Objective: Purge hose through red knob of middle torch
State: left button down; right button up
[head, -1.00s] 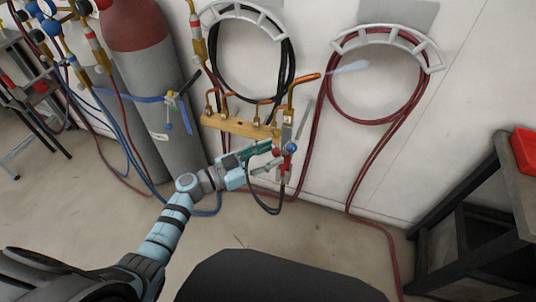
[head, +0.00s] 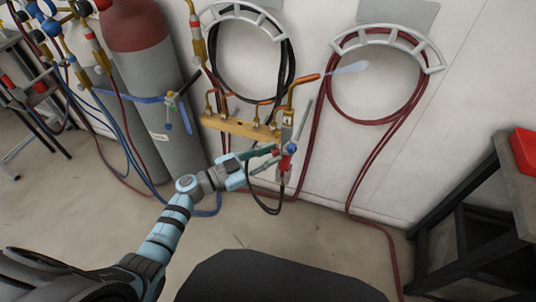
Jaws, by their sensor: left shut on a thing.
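A torch (head: 286,131) with a copper neck hangs at the right end of a brass-coloured rack (head: 240,128). A pale bluish plume (head: 350,67) extends right from its tip. A blue knob (head: 292,147) and a red knob (head: 284,163) sit low on this torch. My left gripper (head: 275,158) is at the red knob and shut on it, its fingers partly hiding it. Other copper necks (head: 211,101) stand along the rack to the left. Black and red hoses run below the torch. My right gripper is not in view.
A black hose coil (head: 287,70) and a red hose coil (head: 335,92) hang on wall hooks. A grey cylinder with a red top (head: 140,28) stands left. A dark table (head: 508,180) with a red box is at right. The middle floor is clear.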

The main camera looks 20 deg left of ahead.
pick_arm(q)
jog(key=m, duration=0.5)
jog(key=shift+f+m+b, duration=0.1)
jog(key=shift+m+b, duration=0.2)
jog(key=shift+b, duration=0.1)
jog(key=m+b, duration=0.1)
jog(key=m, duration=0.5)
jog(key=shift+h+b, duration=0.3)
jog(key=shift+b, duration=0.1)
jog(key=c, duration=1.4)
grip_release()
jog(key=shift+s, duration=0.1)
jog(key=v, duration=1.2)
jog(key=shift+a, duration=0.1)
